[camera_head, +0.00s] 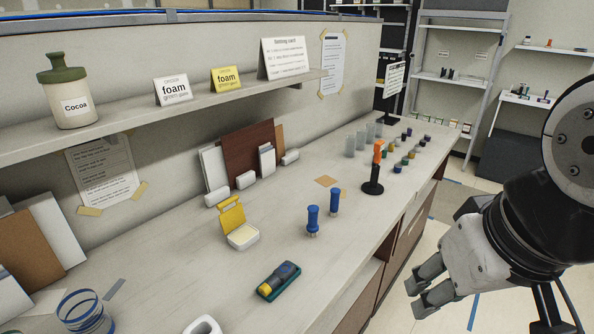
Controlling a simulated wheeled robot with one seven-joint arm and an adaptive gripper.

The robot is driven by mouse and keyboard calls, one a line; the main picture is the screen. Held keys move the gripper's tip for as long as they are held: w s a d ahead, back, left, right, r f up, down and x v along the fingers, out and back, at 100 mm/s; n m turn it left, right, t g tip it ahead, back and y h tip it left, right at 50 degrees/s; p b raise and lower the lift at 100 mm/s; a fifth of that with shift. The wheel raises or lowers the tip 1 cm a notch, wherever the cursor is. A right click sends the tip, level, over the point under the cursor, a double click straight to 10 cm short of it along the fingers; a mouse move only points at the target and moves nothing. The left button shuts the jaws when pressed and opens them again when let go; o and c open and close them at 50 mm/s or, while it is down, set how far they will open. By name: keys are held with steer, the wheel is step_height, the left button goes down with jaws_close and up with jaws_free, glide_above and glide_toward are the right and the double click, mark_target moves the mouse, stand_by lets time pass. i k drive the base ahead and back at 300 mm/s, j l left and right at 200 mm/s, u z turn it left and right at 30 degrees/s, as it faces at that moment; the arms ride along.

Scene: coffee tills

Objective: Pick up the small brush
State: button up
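I cannot tell for certain which thing is the small brush. Two small blue-handled tools stand upright on the counter, one nearer (312,221) and one just behind it to the right (334,202). The nearer one has a pale, bristle-like lower end. A blue and dark tool with a yellow end (285,275) lies in a green tray (268,297) nearer the front. My gripper (415,299) is off the counter's right edge, over the floor, apart from all of these. Its two fingers show a gap between them, with nothing held.
A yellow-lidded white box (243,237) stands open left of the blue tools. An orange-topped tool in a black stand (373,178) is behind them, with several small jars (411,155) farther back. A shelf (209,101) overhangs the counter's rear. The counter's right strip (352,248) is clear.

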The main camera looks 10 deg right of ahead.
mark_target(335, 192)
steer(key=i+l, duration=0.1)
steer(key=l, duration=0.3)
steer(key=i+l, duration=0.15)
steer(key=l, duration=0.3)
steer(key=i+l, duration=0.1)
steer(key=l, duration=0.3)
steer(key=i+l+z, duration=0.1)
steer(key=l, duration=0.3)
steer(key=i+l, duration=0.15)
steer(key=l, duration=0.25)
steer(key=j, duration=0.1)
steer(key=k+z, duration=0.05)
